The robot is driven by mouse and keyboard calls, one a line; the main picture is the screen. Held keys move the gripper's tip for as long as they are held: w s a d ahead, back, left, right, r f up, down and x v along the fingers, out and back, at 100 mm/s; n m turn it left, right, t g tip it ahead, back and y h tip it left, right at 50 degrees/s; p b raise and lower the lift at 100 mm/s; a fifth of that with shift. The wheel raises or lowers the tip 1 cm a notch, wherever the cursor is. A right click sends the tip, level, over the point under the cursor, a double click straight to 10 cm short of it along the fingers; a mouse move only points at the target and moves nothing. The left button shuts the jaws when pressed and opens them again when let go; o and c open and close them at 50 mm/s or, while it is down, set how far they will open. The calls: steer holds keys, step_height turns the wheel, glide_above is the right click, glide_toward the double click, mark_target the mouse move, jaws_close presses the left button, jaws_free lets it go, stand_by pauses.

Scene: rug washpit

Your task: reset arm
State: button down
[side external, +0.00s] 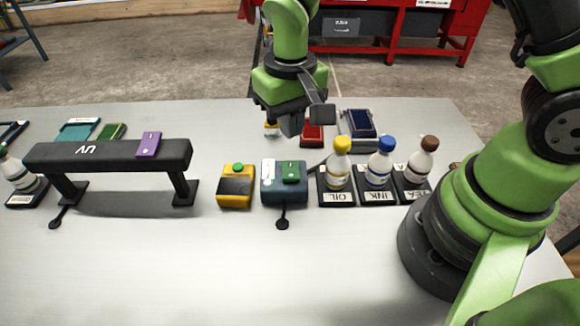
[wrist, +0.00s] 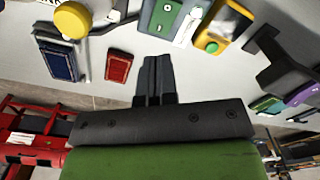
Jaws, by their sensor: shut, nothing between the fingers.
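My gripper (side external: 292,128) hangs over the back middle of the grey table (side external: 150,285), its fingers shut with nothing between them. In the wrist view its closed fingers (wrist: 155,75) point toward the table between a red block (wrist: 118,67) and a blue-grey device (wrist: 165,16). In the side view the red block (side external: 312,134) is partly hidden behind my gripper. Whether the fingertips touch the table is hard to tell; they seem to be above it.
Bottles stand on pads labelled OIL (side external: 338,198), INK (side external: 378,197) and a third, partly hidden label. A black UV bench (side external: 110,154) carries a purple block (side external: 149,144). A yellow device (side external: 236,188) stands beside the blue-grey one (side external: 270,190). The table's front is clear.

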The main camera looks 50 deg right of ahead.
steer(key=shift+r, duration=0.1)
steer(key=s+d+r+t+y, duration=0.1)
steer(key=s+d+r+t, duration=0.15)
steer(key=r, duration=0.45)
steer(key=s+d+r+t, duration=0.1)
steer(key=s+r, duration=0.2)
steer(key=r, duration=0.4)
steer(key=s+d+r+m+t+y, duration=0.1)
steer(key=s+r+t, duration=0.2)
steer(key=s, duration=0.6)
step_height(320, 180, up, 2)
steer(key=shift+d+r+t, duration=0.1)
steer(key=shift+d+t, duration=0.05)
steer(key=shift+t, duration=0.2)
